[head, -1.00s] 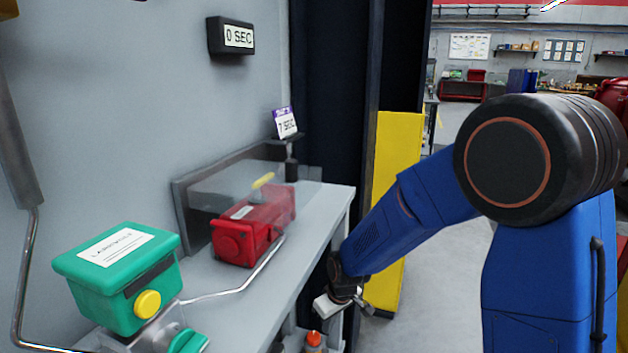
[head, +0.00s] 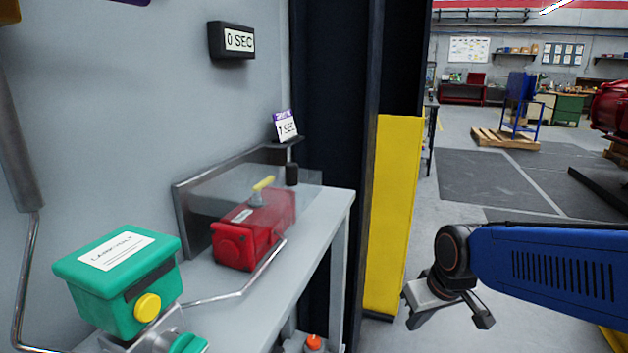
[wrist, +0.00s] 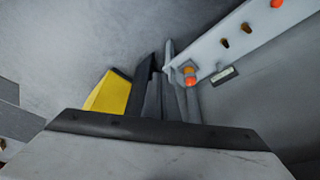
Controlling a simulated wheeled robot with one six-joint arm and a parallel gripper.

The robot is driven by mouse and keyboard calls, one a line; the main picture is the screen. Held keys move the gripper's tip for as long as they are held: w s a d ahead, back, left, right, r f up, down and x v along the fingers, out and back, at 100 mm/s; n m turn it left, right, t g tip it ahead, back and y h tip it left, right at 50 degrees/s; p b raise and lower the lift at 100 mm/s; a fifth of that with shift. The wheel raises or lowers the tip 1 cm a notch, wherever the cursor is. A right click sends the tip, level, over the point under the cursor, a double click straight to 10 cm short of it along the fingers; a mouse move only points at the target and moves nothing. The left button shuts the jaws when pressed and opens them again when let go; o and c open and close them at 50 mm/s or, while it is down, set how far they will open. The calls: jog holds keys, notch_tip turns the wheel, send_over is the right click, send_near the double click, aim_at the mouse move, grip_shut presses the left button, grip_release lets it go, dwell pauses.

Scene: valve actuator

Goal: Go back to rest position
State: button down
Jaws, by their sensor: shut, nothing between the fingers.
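My gripper (head: 446,302) hangs at the end of my blue arm, low at the right in the head view, over open grey floor. It is shut and empty. It is apart from the bench and the yellow post, to the right of both. In the wrist view a wide grey and black part of my gripper (wrist: 150,145) fills the bottom edge; the fingertips cannot be made out there. The red actuator (head: 250,235) with a yellow handle (head: 263,184) stands on the bench, and the green box (head: 120,285) with a yellow button stands nearer.
The grey bench (head: 310,230) runs along the left wall. A yellow post (head: 395,210) stands beyond its end and also shows in the wrist view (wrist: 108,95). Floor right of the post is open.

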jog(key=s+d+r+m, duration=0.1)
jog(key=s+d, duration=0.2)
jog(key=s, duration=0.3)
jog(key=s+d+r+m+t+h, duration=0.1)
jog(key=s+d+r+m, duration=0.1)
jog(key=s+d, duration=0.2)
jog(key=shift+s+r, duration=0.15)
jog(key=shift+s, duration=1.6)
